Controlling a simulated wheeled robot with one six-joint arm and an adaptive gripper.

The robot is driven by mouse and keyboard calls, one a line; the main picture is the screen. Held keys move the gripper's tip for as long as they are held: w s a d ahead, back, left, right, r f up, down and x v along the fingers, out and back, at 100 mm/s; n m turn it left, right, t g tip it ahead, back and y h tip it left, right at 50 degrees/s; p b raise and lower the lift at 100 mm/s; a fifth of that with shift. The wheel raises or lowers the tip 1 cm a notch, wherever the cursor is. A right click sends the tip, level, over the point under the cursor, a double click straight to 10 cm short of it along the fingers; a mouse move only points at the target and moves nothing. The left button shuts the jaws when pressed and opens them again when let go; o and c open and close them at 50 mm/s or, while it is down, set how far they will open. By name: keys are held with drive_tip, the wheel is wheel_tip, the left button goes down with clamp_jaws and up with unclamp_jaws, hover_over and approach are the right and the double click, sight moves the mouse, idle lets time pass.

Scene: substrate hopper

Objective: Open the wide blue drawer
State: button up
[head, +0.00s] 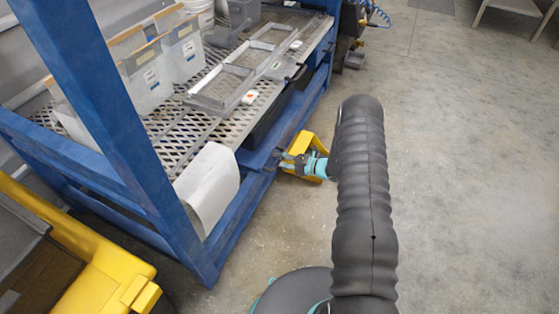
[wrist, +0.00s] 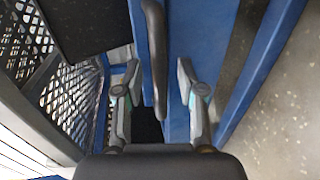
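The wide blue drawer (head: 258,159) seems to be the blue front low under the mesh shelf in the head view; its outline is hard to tell from the blue frame. In the wrist view, blue panels (wrist: 212,40) run lengthwise, with a dark bar handle (wrist: 154,50) in front of them. My gripper (head: 283,160) is beside the blue front in the head view. In the wrist view my gripper (wrist: 158,68) is open, with one finger on each side of the handle and gaps visible on both sides. Contact at the fingertips is not visible.
A blue frame post (head: 110,100) and mesh shelf (head: 178,135) stand left of my arm. The shelf holds a grey metal frame (head: 222,85) and clear bins (head: 183,55). A white sheet (head: 210,188) hangs nearby. Yellow equipment (head: 105,275) is lower left.

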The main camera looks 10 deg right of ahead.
drive_tip(key=shift+w+a, duration=0.15)
drive_tip(key=shift+a, duration=0.05)
clamp_jaws()
drive_tip(key=shift+d, duration=0.1)
